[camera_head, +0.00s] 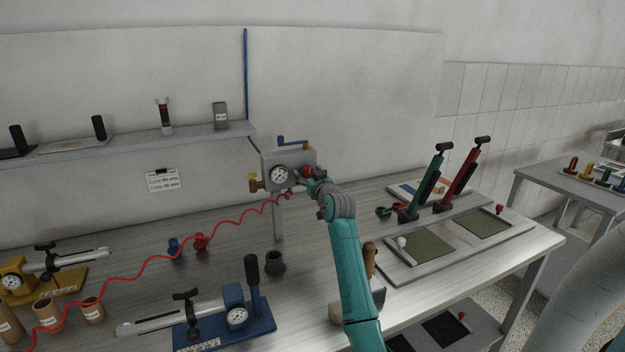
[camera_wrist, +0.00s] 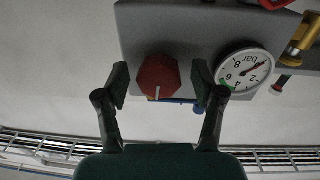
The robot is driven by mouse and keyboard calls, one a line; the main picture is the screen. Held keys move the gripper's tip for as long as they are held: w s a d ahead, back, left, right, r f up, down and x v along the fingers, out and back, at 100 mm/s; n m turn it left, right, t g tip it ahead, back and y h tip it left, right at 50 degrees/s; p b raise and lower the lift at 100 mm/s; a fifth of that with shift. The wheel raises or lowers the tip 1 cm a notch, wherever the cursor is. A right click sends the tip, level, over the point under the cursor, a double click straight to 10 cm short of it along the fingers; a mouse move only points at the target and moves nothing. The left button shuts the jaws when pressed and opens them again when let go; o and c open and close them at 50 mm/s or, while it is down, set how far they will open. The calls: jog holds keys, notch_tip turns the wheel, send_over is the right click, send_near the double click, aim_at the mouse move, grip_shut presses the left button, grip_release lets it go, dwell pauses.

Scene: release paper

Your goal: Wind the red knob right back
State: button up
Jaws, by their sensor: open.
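The red knob (camera_wrist: 158,77) is faceted, with a white mark on its lower edge in the wrist view. It sits on the face of a grey box (camera_wrist: 190,30), beside a round white gauge (camera_wrist: 243,72) marked in bar. My gripper (camera_wrist: 160,85) is open, with one finger on each side of the knob and a visible gap to both. In the head view the knob (camera_head: 308,171) is partly hidden by my wrist, and the gauge (camera_head: 279,175) shows to its left. My gripper's fingers are hard to make out there.
A brass fitting (camera_head: 257,185) sticks out left of the box, and a red coiled hose (camera_head: 150,258) runs across the bench. A blue lever (camera_head: 291,141) stands on top. Green (camera_head: 427,182) and red (camera_head: 462,176) levered tools stand to the right. A blue-based device (camera_head: 225,322) lies in front.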

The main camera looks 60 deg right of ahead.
jog(key=v, duration=1.1)
jog(key=shift+s+a, duration=0.2)
jog(key=shift+s, duration=0.15)
